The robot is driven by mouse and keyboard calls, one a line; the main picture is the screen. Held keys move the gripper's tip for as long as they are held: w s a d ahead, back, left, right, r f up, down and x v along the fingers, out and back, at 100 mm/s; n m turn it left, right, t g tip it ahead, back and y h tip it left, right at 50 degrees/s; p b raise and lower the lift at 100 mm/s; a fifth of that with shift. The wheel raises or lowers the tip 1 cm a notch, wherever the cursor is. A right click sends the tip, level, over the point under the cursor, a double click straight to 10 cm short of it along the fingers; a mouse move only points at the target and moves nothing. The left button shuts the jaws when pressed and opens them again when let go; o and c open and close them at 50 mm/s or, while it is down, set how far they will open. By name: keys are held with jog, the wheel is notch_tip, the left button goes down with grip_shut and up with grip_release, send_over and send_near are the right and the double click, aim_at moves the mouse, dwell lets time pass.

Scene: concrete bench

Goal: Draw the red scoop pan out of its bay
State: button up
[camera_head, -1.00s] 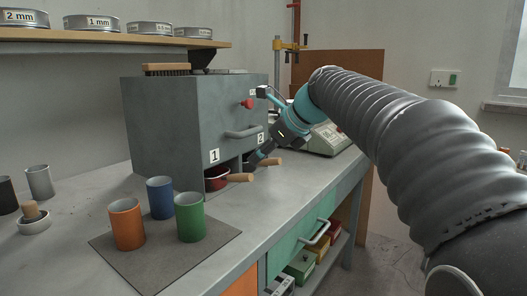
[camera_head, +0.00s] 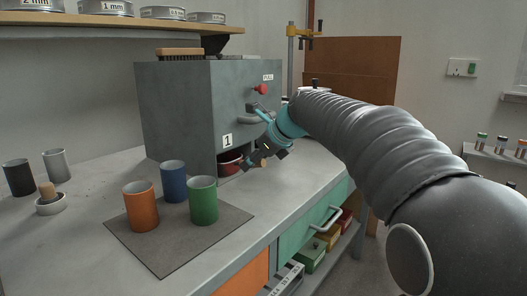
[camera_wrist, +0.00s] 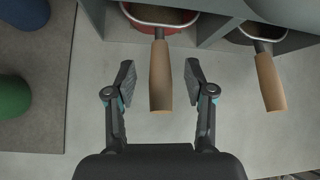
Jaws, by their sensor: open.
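The red scoop pan (camera_head: 230,163) sits in bay 1 at the bottom of the grey cabinet. In the wrist view its red rim (camera_wrist: 143,27) shows at the top, and its wooden handle (camera_wrist: 160,78) sticks out of the bay. My gripper (camera_wrist: 159,80) is open, with one finger on each side of this handle and a gap on both sides. In the head view my gripper (camera_head: 252,163) is in front of bay 1 and covers most of the handle.
A second wooden handle (camera_wrist: 269,82) sticks out of the neighbouring bay to the right. The grey cabinet (camera_head: 180,110) has a bar handle and red knob above. Orange (camera_head: 141,206), blue (camera_head: 173,182) and green (camera_head: 203,200) cups stand on a mat left of the bays. Bench in front is clear.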

jog(key=shift+x, duration=1.6)
jog(key=shift+d, duration=0.1)
grip_shut()
